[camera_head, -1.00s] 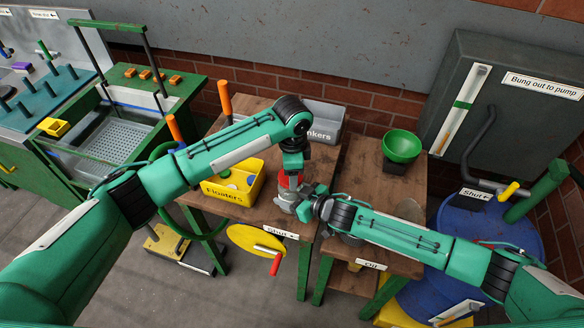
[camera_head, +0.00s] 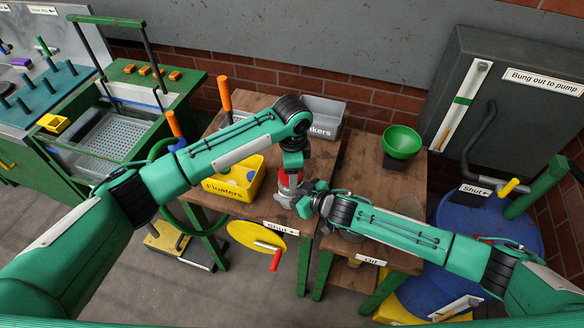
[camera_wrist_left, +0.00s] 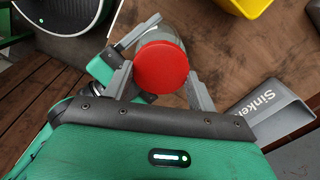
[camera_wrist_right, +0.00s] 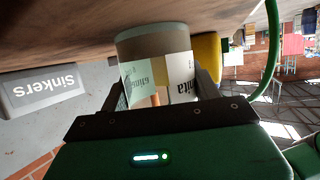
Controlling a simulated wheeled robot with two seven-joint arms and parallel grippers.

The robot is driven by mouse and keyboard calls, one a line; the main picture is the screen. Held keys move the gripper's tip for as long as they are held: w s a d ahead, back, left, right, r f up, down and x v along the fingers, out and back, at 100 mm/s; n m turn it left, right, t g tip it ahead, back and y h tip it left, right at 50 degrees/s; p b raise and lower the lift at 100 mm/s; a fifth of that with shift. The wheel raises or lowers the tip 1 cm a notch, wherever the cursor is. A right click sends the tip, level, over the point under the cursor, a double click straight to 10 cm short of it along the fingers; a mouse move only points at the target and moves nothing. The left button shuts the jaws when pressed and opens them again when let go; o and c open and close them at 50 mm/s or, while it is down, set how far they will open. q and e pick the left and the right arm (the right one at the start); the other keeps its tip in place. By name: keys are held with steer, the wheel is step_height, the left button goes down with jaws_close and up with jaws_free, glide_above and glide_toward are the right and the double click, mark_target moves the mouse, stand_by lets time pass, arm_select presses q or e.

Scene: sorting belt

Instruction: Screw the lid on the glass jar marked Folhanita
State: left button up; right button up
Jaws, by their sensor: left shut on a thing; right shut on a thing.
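The glass jar (camera_wrist_right: 178,72) stands on the wooden table, with paper labels on its side; one ends in "nita". My right gripper (camera_head: 300,204) is shut around the jar from the side. The round red lid (camera_wrist_left: 160,67) is over the jar's mouth; it also shows in the head view (camera_head: 290,180). My left gripper (camera_head: 289,184) points down from above and is shut on the lid, one finger on each side in the left wrist view. The lid's lower edge is hidden, so I cannot tell how it sits on the thread.
A yellow Floaters bin (camera_head: 240,182) stands left of the jar and a grey Sinkers bin (camera_head: 324,113) behind it. A green bowl (camera_head: 402,142) stands on the right table. A yellow disc with a red handle (camera_head: 275,261) hangs at the table's front.

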arm_select(q)
steer(key=shift+f, duration=0.2)
arm_select(e)
jaws_close()
arm_select(q)
steer(key=m, duration=0.7)
steer(key=shift+s+m, duration=0.1)
steer(key=shift+m, duration=0.2)
steer(key=m, duration=0.5)
steer(key=shift+a, duration=0.1)
steer(key=m, duration=0.4)
steer(key=o, duration=1)
steer(key=shift+s, duration=0.1)
